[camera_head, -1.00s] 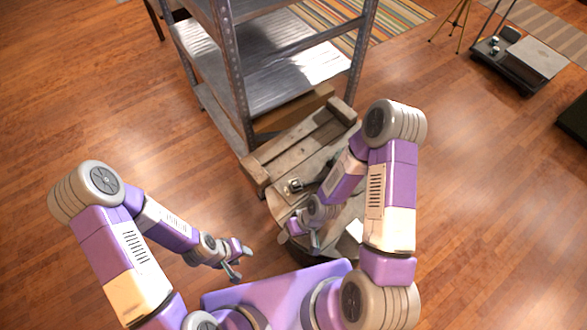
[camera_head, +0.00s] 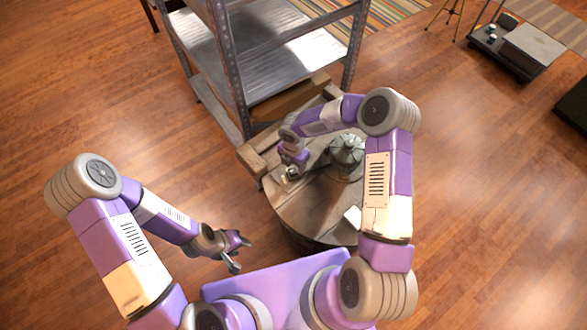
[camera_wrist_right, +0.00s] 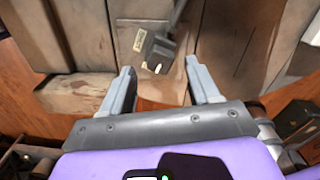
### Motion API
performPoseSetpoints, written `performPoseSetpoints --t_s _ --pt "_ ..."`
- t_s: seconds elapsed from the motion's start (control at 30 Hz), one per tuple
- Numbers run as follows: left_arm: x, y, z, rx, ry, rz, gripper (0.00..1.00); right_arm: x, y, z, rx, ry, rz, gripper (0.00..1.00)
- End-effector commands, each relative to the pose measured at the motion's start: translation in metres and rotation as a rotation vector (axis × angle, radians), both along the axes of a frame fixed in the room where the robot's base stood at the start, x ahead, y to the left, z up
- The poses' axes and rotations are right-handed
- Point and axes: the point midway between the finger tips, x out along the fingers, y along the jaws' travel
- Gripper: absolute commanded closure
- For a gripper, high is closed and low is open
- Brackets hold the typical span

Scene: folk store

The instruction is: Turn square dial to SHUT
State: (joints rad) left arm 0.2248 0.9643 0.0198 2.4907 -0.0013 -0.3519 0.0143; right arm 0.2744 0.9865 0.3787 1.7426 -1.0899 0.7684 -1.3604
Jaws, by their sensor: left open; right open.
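A small dark square piece (camera_wrist_right: 160,50) with a pale mark on its near edge shows beyond my right fingertips in the right wrist view; it looks like the dial. A dark rod runs up from it, and a pale label (camera_wrist_right: 139,40) lies beside it, too small to read. My right gripper (camera_wrist_right: 160,70) is open, its fingers apart and empty, with the piece centred ahead. In the head view, my right gripper (camera_head: 296,162) is over the left part of the round wooden top, beside a small metallic item (camera_head: 291,174). My left gripper (camera_head: 241,254) is open and empty, left of the top.
The round wooden top (camera_head: 300,205) carries a grey lantern-like object (camera_head: 346,150) and a white card (camera_head: 352,216). Wooden planks (camera_head: 252,158) and a metal shelf rack (camera_head: 285,65) stand behind it. Open floor (camera_head: 480,220) lies to the right.

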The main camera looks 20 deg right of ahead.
Motion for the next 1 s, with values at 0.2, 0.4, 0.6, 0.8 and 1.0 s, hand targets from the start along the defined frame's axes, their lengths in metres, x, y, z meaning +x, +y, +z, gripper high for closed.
performPoseSetpoints --t_s 0.2,0.4,0.6,0.8,1.0 --pt "0.000 0.000 -0.004 0.000 0.000 0.000 0.57 0.000 0.000 -0.027 0.002 0.000 -0.002 0.39" --pt "0.000 0.000 -0.005 0.000 0.000 0.000 0.57 0.000 0.000 -0.032 0.001 0.000 -0.004 0.39" --pt "0.000 0.000 -0.005 0.000 0.000 0.000 0.57 0.000 0.000 -0.031 0.001 0.000 -0.004 0.47" --pt "0.000 0.000 -0.005 0.000 0.000 0.000 0.57 0.000 0.000 -0.031 0.002 -0.001 -0.004 0.77" --pt "0.000 0.000 -0.005 0.000 0.000 0.000 0.57 0.000 0.000 -0.031 0.002 -0.001 -0.005 0.95"
